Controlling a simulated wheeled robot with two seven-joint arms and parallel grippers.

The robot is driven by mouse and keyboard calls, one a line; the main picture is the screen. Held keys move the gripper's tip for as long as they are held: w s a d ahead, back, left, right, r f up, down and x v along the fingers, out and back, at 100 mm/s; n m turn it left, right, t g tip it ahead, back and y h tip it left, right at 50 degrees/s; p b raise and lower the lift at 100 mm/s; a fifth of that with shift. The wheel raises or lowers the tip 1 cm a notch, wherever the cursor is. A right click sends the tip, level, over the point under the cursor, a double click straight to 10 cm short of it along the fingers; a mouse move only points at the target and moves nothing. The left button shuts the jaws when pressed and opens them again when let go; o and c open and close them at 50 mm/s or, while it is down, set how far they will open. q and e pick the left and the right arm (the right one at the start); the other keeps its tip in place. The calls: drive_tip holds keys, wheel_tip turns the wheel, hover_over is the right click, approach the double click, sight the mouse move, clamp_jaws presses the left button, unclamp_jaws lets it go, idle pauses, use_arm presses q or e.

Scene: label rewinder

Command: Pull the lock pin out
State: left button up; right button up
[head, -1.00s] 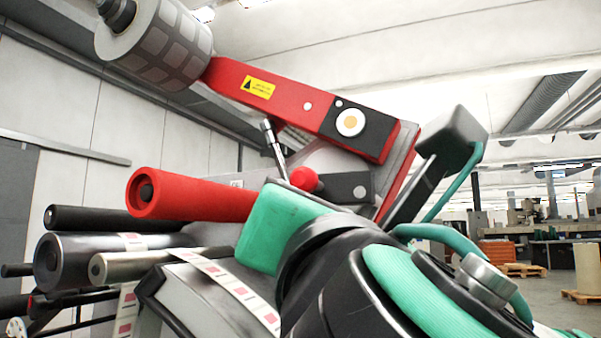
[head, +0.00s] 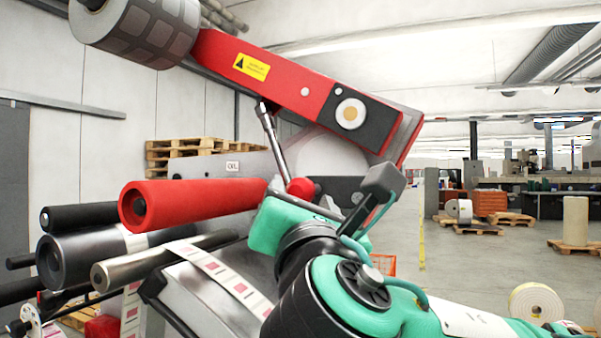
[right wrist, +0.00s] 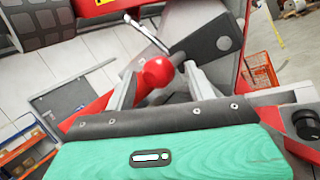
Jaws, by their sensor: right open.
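The lock pin shows as a red ball knob (head: 301,188) below the red arm (head: 290,85) of the label rewinder. It also shows in the right wrist view (right wrist: 157,71), where a dark shaft is partly visible behind it. My right gripper (right wrist: 158,88) is open, with one finger on each side of the red knob. I cannot tell whether either finger touches it. In the head view my green right wrist hides most of the fingers. My left gripper is not in view.
A silver rod (head: 268,128) slants down close to the knob. A red roller (head: 190,203) and a metal roller (head: 165,258) stick out at the left, with a label web (head: 225,275) below. An orange basket (right wrist: 258,70) stands beyond.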

drive_tip(key=shift+x, duration=0.95)
